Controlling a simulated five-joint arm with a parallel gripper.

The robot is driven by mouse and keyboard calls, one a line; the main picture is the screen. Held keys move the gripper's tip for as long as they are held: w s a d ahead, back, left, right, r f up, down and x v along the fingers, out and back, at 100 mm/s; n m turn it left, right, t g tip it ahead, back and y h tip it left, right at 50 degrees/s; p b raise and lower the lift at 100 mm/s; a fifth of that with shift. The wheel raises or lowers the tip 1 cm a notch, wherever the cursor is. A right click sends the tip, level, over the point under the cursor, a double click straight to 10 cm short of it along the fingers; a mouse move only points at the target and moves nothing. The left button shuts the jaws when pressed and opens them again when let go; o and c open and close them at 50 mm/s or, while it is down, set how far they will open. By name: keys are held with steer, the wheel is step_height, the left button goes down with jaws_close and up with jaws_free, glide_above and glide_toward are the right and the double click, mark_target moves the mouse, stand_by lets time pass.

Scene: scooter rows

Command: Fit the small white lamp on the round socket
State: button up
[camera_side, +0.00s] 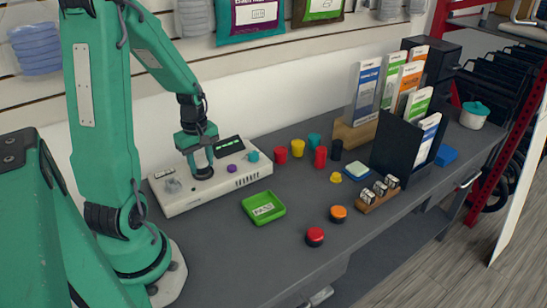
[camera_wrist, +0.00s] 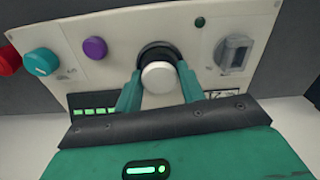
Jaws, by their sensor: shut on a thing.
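The small white lamp (camera_wrist: 158,76) is between the two green fingers of my gripper (camera_wrist: 159,84) in the wrist view. My gripper is shut on it. The round socket shows as a dark ring (camera_wrist: 156,48) right behind the lamp on the pale control panel (camera_wrist: 200,62). The lamp overlaps the ring's lower part, and I cannot tell whether it touches or sits in it. In the side view my gripper (camera_side: 201,168) points down over the middle of the panel box (camera_side: 215,189); lamp and socket are not clear there.
A purple button (camera_wrist: 95,47), a teal knob (camera_wrist: 41,58) and a grey rotary switch (camera_wrist: 233,53) stand beside the socket. A green tray (camera_side: 263,207) lies in front of the box. Several coloured cylinders stand to its right.

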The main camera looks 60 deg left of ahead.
steer(key=shift+f, duration=0.3)
steer(key=o, duration=1.5)
steer(key=shift+c, duration=0.2)
steer(key=shift+r, duration=0.2)
steer(key=shift+r, duration=2.8)
